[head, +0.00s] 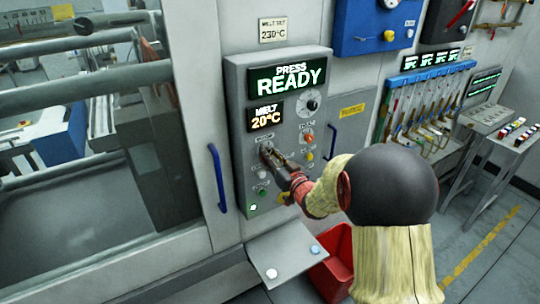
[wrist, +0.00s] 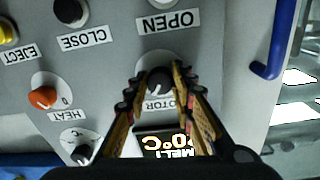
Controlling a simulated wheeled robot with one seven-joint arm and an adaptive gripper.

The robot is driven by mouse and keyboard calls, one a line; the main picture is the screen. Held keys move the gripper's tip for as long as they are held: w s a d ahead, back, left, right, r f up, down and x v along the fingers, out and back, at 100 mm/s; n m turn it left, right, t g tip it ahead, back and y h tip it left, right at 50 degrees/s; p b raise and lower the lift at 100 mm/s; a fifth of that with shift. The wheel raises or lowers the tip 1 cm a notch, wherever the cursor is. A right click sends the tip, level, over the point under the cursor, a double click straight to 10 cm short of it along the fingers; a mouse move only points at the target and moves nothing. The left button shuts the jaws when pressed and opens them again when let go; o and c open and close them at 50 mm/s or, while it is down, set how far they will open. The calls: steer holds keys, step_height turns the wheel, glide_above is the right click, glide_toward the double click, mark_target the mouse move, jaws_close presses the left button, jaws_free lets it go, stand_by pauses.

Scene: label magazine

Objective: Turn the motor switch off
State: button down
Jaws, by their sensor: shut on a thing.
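The motor switch is a dark round knob (wrist: 158,80) with a pale mark, above a partly covered MOTOR label in the upside-down wrist view. My gripper (wrist: 156,82) has its two fingers on either side of this knob and is shut on it. In the head view my gripper (head: 267,152) reaches the left column of the grey control panel (head: 238,110), and hides most of the knob. I cannot tell the switch's setting for sure.
Close by on the panel are the orange HEAT knob (wrist: 43,97), the dark CLOSE button (wrist: 70,10) and the yellow EJECT button (wrist: 6,30). A blue handle (head: 218,178) stands left of the panel. A small shelf (head: 290,252) and a red bin (head: 333,270) are below.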

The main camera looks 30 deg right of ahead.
steer(key=shift+f+n+b, duration=0.1)
steer(key=shift+n+b, duration=0.2)
steer(key=shift+b, duration=0.2)
steer(key=shift+n+b, duration=6.8)
steer(key=shift+b, duration=2.2)
steer(key=c, duration=1.6)
jaws_free()
steer(key=shift+o, duration=0.5)
